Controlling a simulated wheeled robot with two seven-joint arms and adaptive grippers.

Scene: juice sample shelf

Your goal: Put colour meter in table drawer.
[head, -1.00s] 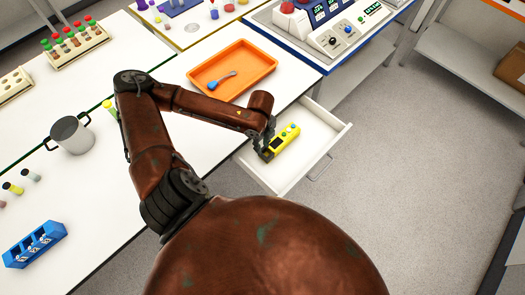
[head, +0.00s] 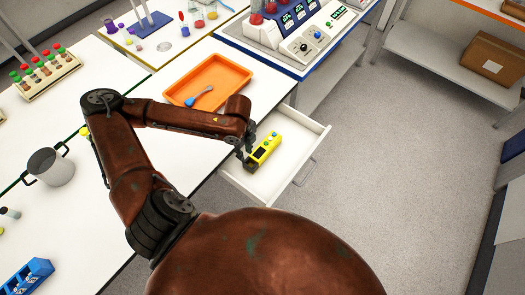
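The colour meter (head: 265,148) is a yellow, box-shaped device with a dark screen and small coloured buttons. It shows in the head view inside the outline of the pulled-out white table drawer (head: 306,152). I cannot tell whether it rests on the drawer floor or hangs just above it. My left gripper (head: 246,157) is at the meter's lower left end, against or very close to it. Its fingers are small and partly hidden, so I cannot tell whether they grip the meter. My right gripper is out of view.
An orange tray (head: 226,74) with a blue-handled tool (head: 202,95) lies on the table behind the drawer. A grey pot (head: 52,168), a blue rack (head: 27,281) and a rack of capped tubes (head: 45,75) stand at the left. Open floor lies right of the drawer.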

